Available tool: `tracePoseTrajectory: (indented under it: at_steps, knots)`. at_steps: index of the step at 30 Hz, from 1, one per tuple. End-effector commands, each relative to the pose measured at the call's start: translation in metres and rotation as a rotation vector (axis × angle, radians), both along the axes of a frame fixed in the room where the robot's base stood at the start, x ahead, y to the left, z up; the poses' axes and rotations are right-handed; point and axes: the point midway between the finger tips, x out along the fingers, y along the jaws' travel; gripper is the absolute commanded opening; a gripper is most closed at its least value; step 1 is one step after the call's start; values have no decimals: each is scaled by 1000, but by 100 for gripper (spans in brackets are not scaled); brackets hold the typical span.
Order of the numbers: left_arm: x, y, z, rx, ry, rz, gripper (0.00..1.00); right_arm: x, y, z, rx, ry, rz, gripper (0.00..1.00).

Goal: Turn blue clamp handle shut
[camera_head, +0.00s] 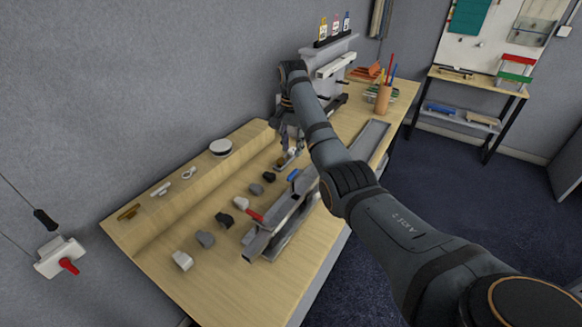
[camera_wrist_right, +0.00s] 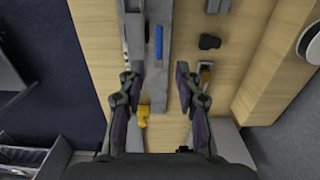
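The blue clamp handle (camera_head: 293,174) lies at the far end of a long grey metal fixture (camera_head: 282,222) on the wooden bench. In the right wrist view the blue handle (camera_wrist_right: 159,42) is a short straight bar, beyond the fingertips and roughly in line with the gap between them. My right gripper (camera_head: 287,148) is just past the blue handle in the head view, partly hidden by its own arm. My left gripper is not in view.
A red handle (camera_head: 254,215) lies on the fixture's nearer end. Several grey and dark blocks (camera_head: 225,219) line the bench left of it. A yellow part (camera_wrist_right: 143,115) shows between the fingers' bases. A pencil cup (camera_head: 383,98) stands farther back.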

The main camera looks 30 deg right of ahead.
Motion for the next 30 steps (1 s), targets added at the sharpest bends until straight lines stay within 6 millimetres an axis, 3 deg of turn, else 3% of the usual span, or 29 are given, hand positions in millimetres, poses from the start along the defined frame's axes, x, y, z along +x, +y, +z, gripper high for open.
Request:
tracePoseTrajectory:
  at_steps: [2, 6, 13, 18, 25, 30]
  knots:
    - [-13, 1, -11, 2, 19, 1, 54, -1, 0, -20, 0, 4, 0, 34]
    - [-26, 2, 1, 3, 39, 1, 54, -1, -1, -45, -1, 5, 0, 34]
    - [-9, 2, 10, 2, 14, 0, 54, -1, -1, -85, 0, 4, 0, 34]
    - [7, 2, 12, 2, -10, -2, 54, 0, -1, -96, -1, 1, 0, 34]
    - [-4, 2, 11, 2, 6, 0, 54, 0, -1, -97, -1, -1, 0, 34]
    - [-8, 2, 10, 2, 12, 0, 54, 0, -1, -97, -1, 0, 0, 11]
